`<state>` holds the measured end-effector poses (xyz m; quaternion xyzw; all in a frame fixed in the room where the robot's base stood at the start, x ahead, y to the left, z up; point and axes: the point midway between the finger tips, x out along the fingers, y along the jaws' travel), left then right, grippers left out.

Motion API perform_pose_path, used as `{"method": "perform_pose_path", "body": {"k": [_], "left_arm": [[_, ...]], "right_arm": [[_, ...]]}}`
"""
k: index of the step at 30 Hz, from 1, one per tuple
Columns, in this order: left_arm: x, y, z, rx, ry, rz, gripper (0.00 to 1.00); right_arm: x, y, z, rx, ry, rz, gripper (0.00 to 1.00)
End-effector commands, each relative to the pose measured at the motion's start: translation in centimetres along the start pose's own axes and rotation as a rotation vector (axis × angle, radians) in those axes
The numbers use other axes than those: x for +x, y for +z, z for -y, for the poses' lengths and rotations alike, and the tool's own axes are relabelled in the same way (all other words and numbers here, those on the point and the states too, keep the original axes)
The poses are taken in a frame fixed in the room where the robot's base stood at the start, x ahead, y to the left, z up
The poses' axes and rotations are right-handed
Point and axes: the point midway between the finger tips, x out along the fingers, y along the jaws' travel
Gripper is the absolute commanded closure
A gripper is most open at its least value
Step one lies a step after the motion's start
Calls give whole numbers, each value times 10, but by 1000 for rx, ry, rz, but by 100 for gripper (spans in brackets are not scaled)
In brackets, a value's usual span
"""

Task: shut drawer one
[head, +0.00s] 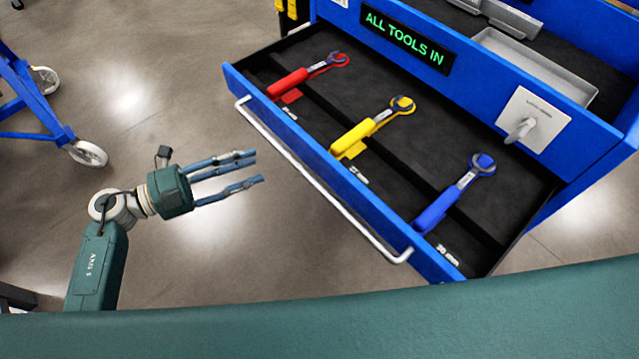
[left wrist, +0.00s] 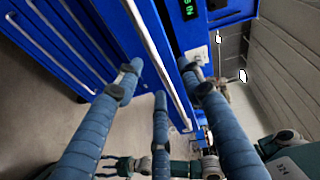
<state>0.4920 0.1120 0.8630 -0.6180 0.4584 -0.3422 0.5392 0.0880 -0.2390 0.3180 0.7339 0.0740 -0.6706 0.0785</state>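The drawer (head: 325,168) of the blue tool cabinet is pulled out. It has a long white bar handle (head: 318,182) on its front and holds a red wrench (head: 290,84), a yellow wrench (head: 352,137) and a blue wrench (head: 437,207) in separate lanes. No drawer number is readable. My left gripper (head: 257,167) is left of the handle, apart from it, with its fingers spread and empty, pointing toward the drawer front. In the left wrist view its three fingers (left wrist: 163,85) stand apart. My right gripper (left wrist: 105,168) appears small at the bottom there; its finger state is unclear.
A lit sign (head: 405,37) on the cabinet reads "ALL TOOLS IN". A white plate with a latch (head: 525,122) is to its right. A blue wheeled frame (head: 38,103) stands at the left. The floor between it and the drawer is clear around my left arm.

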Motion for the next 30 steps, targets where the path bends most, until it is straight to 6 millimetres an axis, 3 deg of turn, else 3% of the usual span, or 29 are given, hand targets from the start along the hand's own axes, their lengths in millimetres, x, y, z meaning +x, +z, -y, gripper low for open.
{"method": "perform_pose_path", "body": {"k": [3,8,16,21,30], "left_arm": [[-5,-18,-3,107,102,-87,62],[4,-25,-3,131,130,-111,62],[53,-30,-8,128,124,-111,62],[81,-32,-13,126,125,-109,62],[101,-34,-18,128,128,-108,62]], "right_arm": [[8,5,-6,-3,7,6,40],[4,6,-10,-4,11,7,40],[-7,-9,9,5,-10,-11,40],[-11,-9,10,5,-12,-12,40],[-14,-6,3,1,-3,-7,40]]}}
